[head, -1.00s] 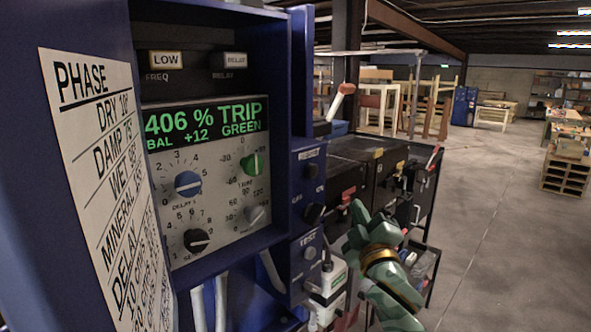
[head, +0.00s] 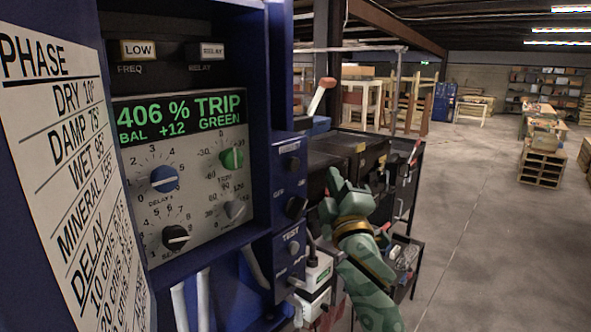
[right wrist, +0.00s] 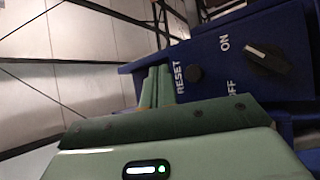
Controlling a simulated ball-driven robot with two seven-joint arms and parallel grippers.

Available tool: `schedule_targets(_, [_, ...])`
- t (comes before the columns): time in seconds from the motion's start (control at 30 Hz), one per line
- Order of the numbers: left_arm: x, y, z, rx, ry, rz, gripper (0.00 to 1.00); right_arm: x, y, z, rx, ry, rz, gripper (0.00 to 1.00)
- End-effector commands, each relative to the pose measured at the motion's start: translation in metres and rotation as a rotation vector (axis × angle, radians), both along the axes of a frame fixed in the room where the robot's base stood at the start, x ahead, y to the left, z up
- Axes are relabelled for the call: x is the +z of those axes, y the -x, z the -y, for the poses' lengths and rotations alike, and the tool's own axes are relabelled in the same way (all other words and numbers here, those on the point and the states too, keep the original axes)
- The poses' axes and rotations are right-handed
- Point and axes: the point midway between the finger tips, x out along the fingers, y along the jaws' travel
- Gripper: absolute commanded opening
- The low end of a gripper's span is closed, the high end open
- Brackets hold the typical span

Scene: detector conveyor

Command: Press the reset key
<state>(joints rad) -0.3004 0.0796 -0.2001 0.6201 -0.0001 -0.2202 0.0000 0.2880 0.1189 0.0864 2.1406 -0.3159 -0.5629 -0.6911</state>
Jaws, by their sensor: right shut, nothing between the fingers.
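The reset key is a small dark round button (right wrist: 195,73) beside the word RESET on the blue side panel in the right wrist view. In the head view it is the top button (head: 293,162) on the panel's narrow side face. My right gripper (head: 334,180) is green, shut and empty, in front of the panel and slightly lower than the key in the head view. In the right wrist view its fingertips (right wrist: 157,74) are just left of the RESET label. I see no clear contact with the key. My left gripper is not in view.
An ON/OFF knob (head: 296,207) sits below the key, and a TEST button (head: 293,248) lower still. The detector display (head: 180,120) reads 406 % TRIP. A dark tool cart (head: 392,200) stands behind my right gripper. Open floor (head: 480,230) lies to the right.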

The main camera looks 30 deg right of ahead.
Motion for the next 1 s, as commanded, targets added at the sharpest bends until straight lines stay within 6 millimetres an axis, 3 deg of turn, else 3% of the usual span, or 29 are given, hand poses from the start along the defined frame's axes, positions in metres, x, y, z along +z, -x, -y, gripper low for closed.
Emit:
schedule_targets(0.2, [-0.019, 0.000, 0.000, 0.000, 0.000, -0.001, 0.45, -0.003, -0.030, -0.013, 0.001, -0.002, 0.001, 0.00])
schedule_targets(0.43, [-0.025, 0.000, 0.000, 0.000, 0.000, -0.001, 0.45, -0.001, -0.052, -0.022, 0.002, -0.001, 0.001, 0.00])
schedule_targets(1.0, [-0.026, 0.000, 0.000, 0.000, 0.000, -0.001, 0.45, 0.000, -0.059, -0.025, 0.002, -0.001, 0.000, 0.00])
